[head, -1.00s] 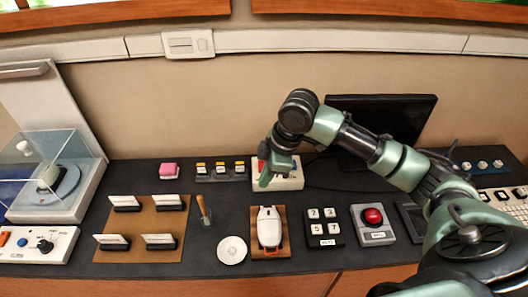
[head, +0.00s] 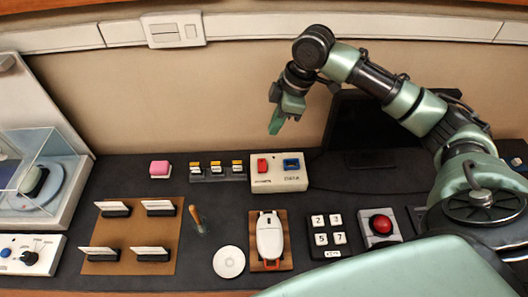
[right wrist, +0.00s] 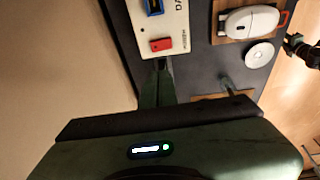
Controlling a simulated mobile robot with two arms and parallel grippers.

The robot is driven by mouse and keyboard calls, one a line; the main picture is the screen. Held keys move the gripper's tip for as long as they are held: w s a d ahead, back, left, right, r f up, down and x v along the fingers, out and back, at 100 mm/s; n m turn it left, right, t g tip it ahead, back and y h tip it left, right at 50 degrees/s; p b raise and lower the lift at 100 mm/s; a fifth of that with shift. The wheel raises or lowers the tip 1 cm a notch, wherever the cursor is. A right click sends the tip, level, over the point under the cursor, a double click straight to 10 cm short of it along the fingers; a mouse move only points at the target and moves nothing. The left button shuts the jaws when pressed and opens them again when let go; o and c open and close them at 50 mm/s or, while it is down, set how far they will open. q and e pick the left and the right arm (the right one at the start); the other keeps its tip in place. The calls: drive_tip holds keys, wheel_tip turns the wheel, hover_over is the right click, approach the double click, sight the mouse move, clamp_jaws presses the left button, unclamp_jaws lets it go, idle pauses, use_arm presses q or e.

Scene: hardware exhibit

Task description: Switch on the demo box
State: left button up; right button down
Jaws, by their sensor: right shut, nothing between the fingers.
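The demo box is a white box (head: 266,185) at the back of the dark counter in the head view, with a red switch (head: 262,166) on the left and a blue switch (head: 292,164) on the right. The right wrist view also shows the box (right wrist: 175,23), its red switch (right wrist: 160,44) and its blue switch (right wrist: 154,7). I cannot tell which way either switch is tipped. My right gripper (head: 275,126) is shut and empty, above and apart from the box. Its fingers (right wrist: 160,78) point toward the red switch's end.
Beside the box are small yellow-topped switches (head: 216,171) and a pink block (head: 159,169). In front are a white mouse (head: 269,238), a white disc (head: 229,262), a number keypad (head: 329,236) and a red button (head: 381,225). A dark monitor (head: 375,130) stands to the right.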

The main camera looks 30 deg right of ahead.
drive_tip(key=p, duration=0.3)
hover_over(261, 166)
drive_tip(key=d, duration=0.1)
drive_tip(key=f, duration=1.2)
drive_tip(key=shift+w+d+f, duration=0.1)
drive_tip(key=shift+w, duration=0.15)
drive_tip(key=shift+w+d+f, duration=0.1)
drive_tip(key=shift+f, duration=0.7)
drive_tip(key=shift+w+d+f+g, duration=0.1)
drive_tip(key=shift+w+f+g, duration=0.1)
drive_tip(key=shift+f+g, duration=0.15)
drive_tip(key=shift+s+r, duration=0.1)
drive_tip(key=shift+s+a+r+p, duration=0.1)
drive_tip(key=shift+s+a+p, duration=0.25)
drive_tip(key=shift+s+p, duration=0.45)
drive_tip(key=shift+w, duration=0.15)
